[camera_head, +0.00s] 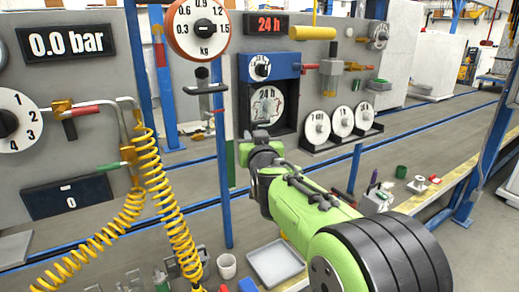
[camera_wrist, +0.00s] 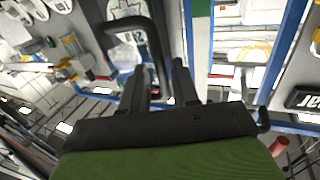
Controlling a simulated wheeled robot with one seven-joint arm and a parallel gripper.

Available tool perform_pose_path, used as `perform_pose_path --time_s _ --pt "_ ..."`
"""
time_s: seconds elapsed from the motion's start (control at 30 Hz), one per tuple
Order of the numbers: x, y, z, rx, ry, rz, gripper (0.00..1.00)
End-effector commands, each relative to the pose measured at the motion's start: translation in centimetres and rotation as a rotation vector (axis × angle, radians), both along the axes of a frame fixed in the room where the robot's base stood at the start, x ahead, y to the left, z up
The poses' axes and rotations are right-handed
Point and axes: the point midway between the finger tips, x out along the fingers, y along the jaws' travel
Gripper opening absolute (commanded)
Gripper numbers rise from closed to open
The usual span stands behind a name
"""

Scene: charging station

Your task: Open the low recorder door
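The recorder hangs on the grey panel under a red 24 h display, with a blue upper housing (camera_head: 284,66) bearing a dial. Below it is the low recorder part, a black frame (camera_head: 290,97) around a round 24 h chart (camera_head: 267,104). Whether the door is ajar is unclear.
Several white discs (camera_head: 341,121) sit on a black holder to the right. Yellow coiled hoses (camera_head: 165,195) and a blue post (camera_head: 222,165) are to the left. A white tray (camera_head: 277,262) and a cup (camera_head: 227,266) stand on the bench below my arm.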

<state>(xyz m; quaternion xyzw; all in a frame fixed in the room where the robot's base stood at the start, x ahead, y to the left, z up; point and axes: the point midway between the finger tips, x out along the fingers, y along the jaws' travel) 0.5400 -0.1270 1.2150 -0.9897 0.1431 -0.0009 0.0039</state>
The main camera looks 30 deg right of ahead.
Motion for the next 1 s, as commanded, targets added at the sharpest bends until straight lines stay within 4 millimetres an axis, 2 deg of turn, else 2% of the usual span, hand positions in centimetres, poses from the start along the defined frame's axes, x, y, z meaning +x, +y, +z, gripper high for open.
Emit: perform_pose_path --time_s 0.3,0.5,0.63,1.0 --pt "-8.8 2.6 0.0 -0.002 -0.004 -0.001 0.30" --pt "-12.5 3.7 0.1 -0.001 -0.005 -0.002 0.30" --pt "-13.3 3.8 0.0 -0.001 -0.003 -0.003 0.30" --pt "-13.3 3.9 0.0 -0.001 -0.002 -0.002 0.30"
